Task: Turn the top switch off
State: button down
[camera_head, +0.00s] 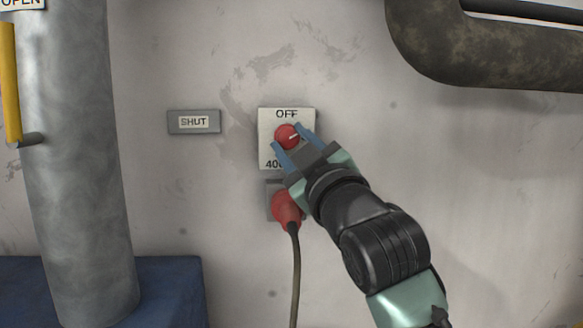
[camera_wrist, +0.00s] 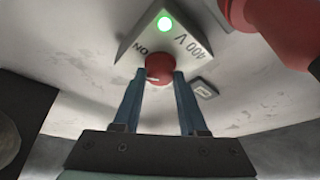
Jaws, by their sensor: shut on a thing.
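The top switch is a round red knob (camera_head: 287,137) on a pale plate (camera_head: 267,150) on the wall. The plate reads OFF at its top, with a partly hidden "400" below. A white mark on the knob points to the right and slightly up in the head view. In the wrist view the knob (camera_wrist: 159,68) sits between my fingertips, and the plate (camera_wrist: 150,40) shows ON, 400 V and a lit green lamp (camera_wrist: 165,23). My gripper (camera_head: 290,138) is shut on the knob, with one blue finger on each side.
A red plug (camera_head: 285,207) with a hanging cable (camera_head: 295,265) sits in a socket just below the plate. A grey SHUT sign (camera_head: 193,122) is to the left. A grey pipe (camera_head: 80,150) with a yellow handle (camera_head: 10,85) stands far left. A dark pipe (camera_head: 450,55) bends at upper right.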

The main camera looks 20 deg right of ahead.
jog(key=n+g+y+b, duration=0.1)
jog(key=n, duration=0.2)
jog(key=shift+d+n+b, duration=0.1)
jog(key=shift+n+b, duration=0.2)
jog(key=n+g+y, duration=0.1)
jog(key=n, duration=0.2)
jog(key=shift+r, duration=0.2)
jog(key=n+g, duration=0.1)
jog(key=n, duration=0.2)
jog(key=shift+r, duration=0.15)
jog(key=shift+n+g+p, duration=0.7)
jog(key=shift+n, duration=0.9)
jog(key=shift+c, duration=2.2)
grip_release()
